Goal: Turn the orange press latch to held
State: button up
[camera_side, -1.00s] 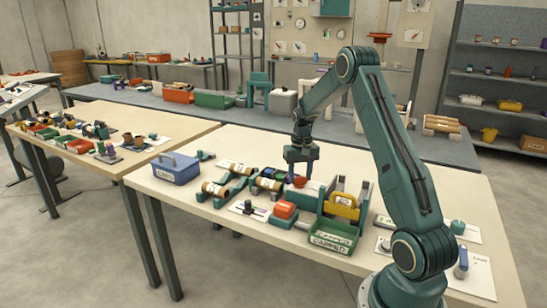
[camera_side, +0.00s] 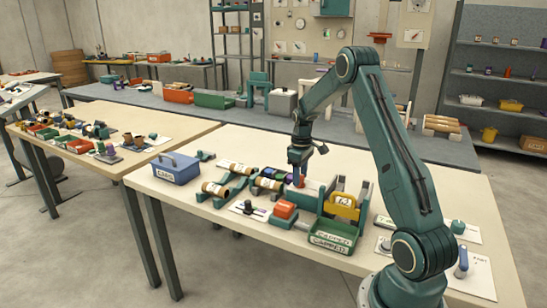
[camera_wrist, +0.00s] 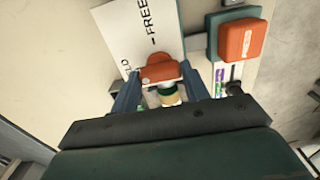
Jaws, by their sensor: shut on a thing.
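The orange press latch (camera_wrist: 163,69) is between the two blue fingers of my gripper (camera_wrist: 158,78) in the wrist view. My gripper is shut on it. A white card (camera_wrist: 135,32) beside the latch reads "FREE"; a second word is partly cut off and hidden. In the side view my gripper (camera_side: 299,174) points down behind the row of fixtures, and only a small orange-red bit of the latch (camera_side: 302,181) shows there. I cannot tell exactly at which mark the latch points.
An orange-red block on a dark green base (camera_wrist: 243,40) is right of the latch. In the side view, a green tray (camera_side: 333,238), a yellow block (camera_side: 343,205), roll stands (camera_side: 216,189) and a blue box (camera_side: 177,168) crowd the table. The front left table edge is clear.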

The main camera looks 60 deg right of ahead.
dwell(0.5)
jog(key=o, duration=1)
jog(key=shift+r, duration=6.95)
